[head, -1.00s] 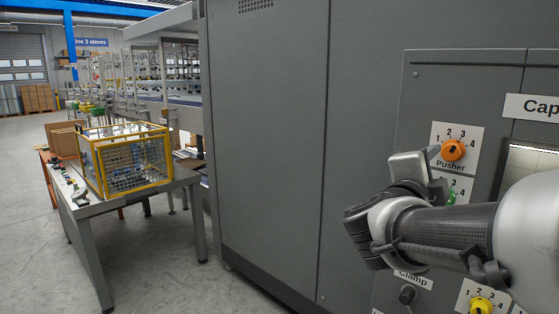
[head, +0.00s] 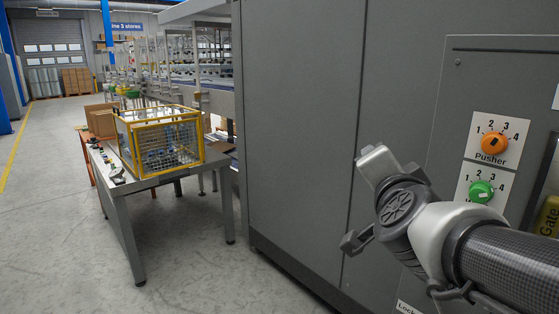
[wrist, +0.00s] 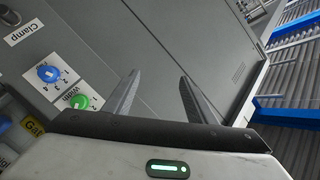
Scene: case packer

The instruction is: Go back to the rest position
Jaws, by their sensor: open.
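In the head view my arm reaches in from the lower right, in front of the grey machine cabinet (head: 300,130). The wrist camera shows my gripper (wrist: 158,95) with its two fingers apart and nothing between them. The fingers point at the grey cabinet face and touch nothing that I can see. The wrist view shows a blue knob (wrist: 48,73) and a green knob (wrist: 80,102) at left.
A yellow-framed mesh cage (head: 160,140) stands on a grey table (head: 128,205) at left. The floor (head: 50,240) at far left is clear. The wrist view shows a roller conveyor (wrist: 295,95) with blue rails at right.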

